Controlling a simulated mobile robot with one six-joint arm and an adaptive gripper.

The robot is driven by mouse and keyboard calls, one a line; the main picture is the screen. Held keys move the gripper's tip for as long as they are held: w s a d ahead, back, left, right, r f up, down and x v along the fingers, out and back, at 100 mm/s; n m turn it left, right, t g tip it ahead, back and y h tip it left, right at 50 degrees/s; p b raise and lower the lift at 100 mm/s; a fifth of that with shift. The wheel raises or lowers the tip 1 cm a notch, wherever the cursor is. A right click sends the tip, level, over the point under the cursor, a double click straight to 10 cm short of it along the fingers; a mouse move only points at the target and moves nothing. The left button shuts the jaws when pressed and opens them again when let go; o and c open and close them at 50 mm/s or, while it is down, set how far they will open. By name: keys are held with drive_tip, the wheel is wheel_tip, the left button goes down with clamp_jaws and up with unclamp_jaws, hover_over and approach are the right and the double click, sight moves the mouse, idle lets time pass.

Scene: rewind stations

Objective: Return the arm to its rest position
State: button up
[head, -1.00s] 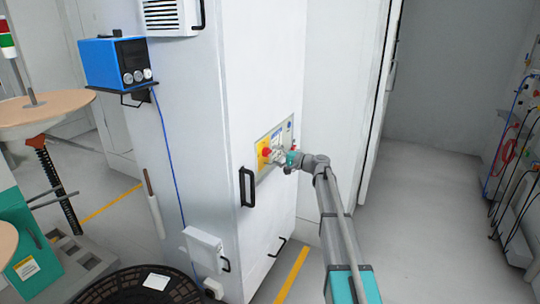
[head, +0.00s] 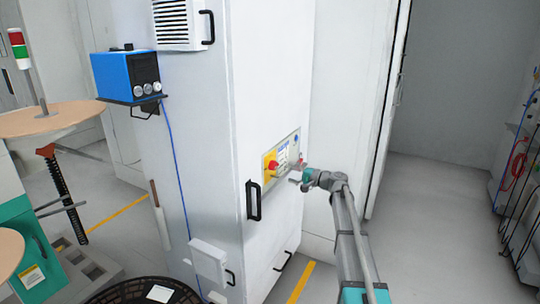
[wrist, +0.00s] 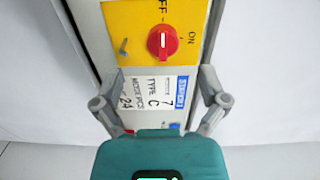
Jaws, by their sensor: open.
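My gripper (head: 294,174) is open and empty in front of the white cabinet's control panel (head: 288,150), apart from it in the head view. In the wrist view its two fingers (wrist: 156,100) spread on either side of a white label (wrist: 147,92) reading "TYPE C". Above the label is a red rotary switch (wrist: 162,41) on a yellow plate (wrist: 122,27), between the words OFF and ON. The red switch also shows in the head view (head: 272,167), left of my gripper. My arm reaches up from the lower right.
The white cabinet (head: 215,110) has a black handle (head: 254,200) left of the panel. A blue box (head: 125,73) sits on a side shelf. A wooden-topped reel stand (head: 55,118) is at left, a dark reel (head: 130,292) below. Open floor (head: 430,220) lies right, before cabled equipment (head: 515,175).

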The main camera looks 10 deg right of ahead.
drive_tip(key=s+a+f+n+g+h, duration=0.2)
drive_tip(key=s+a+f, duration=0.15)
drive_tip(key=s, duration=0.35)
drive_tip(key=s+a+f+n+g+h, duration=0.1)
drive_tip(key=s+a+f+g+h, duration=0.15)
drive_tip(key=s+f, duration=0.35)
drive_tip(key=s+a+f+n+g+h, duration=0.2)
drive_tip(key=s+a+f, duration=0.1)
drive_tip(key=s, duration=0.5)
drive_tip(key=s+d+f+n+g+h, duration=0.1)
drive_tip(key=s+d+f+h, duration=0.15)
drive_tip(key=s, duration=0.35)
drive_tip(key=s+d+f+g+h, duration=0.1)
drive_tip(key=s+h, duration=0.2)
drive_tip(key=s, duration=0.3)
drive_tip(key=s+d+f+n+g+h, duration=0.1)
drive_tip(key=s+f+g+h, duration=0.1)
drive_tip(key=s, duration=0.4)
wheel_tip(320, 180, up, 18)
drive_tip(key=p, duration=1.8)
drive_tip(key=shift+s+d+h, duration=0.2)
drive_tip(key=shift+s+h, duration=0.1)
drive_tip(key=shift+s, duration=0.1)
